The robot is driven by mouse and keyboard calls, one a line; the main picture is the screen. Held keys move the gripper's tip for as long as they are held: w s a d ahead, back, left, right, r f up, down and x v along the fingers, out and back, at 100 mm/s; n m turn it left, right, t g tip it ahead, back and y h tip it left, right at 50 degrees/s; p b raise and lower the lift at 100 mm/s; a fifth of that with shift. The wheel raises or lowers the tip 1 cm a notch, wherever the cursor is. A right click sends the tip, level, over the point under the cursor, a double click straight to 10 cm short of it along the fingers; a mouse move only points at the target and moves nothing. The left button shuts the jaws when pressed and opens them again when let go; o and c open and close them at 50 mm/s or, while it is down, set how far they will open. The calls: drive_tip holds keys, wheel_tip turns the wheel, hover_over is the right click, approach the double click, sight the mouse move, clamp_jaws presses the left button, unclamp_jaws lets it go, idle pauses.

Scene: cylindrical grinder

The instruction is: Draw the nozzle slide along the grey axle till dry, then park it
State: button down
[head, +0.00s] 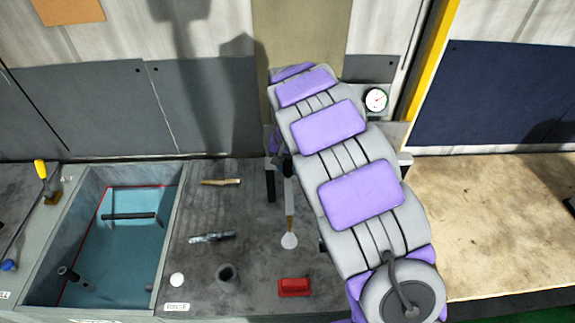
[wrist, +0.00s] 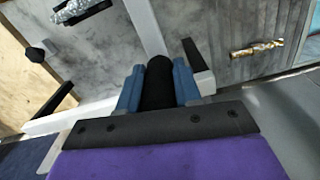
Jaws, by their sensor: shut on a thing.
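My gripper (wrist: 158,90) has its blue fingers around a black cylindrical piece (wrist: 157,82), possibly the grip of the nozzle slide. In the head view my arm hides the gripper. I cannot make out the grey axle for certain. A silvery piece (wrist: 75,9) beside a black part shows at the wrist view's upper left. The held piece's lower end is hidden.
A teal-lined basin (head: 130,245) with a dark bar (head: 128,216) across it stands at the left. A dial gauge (head: 376,99) is behind my arm.

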drive_tip(key=d, duration=3.2)
drive_tip(key=shift+w, duration=0.1)
drive_tip(key=c, duration=0.8)
unclamp_jaws()
wheel_tip(320, 180, up, 17)
drive_tip(key=shift+r, duration=0.15)
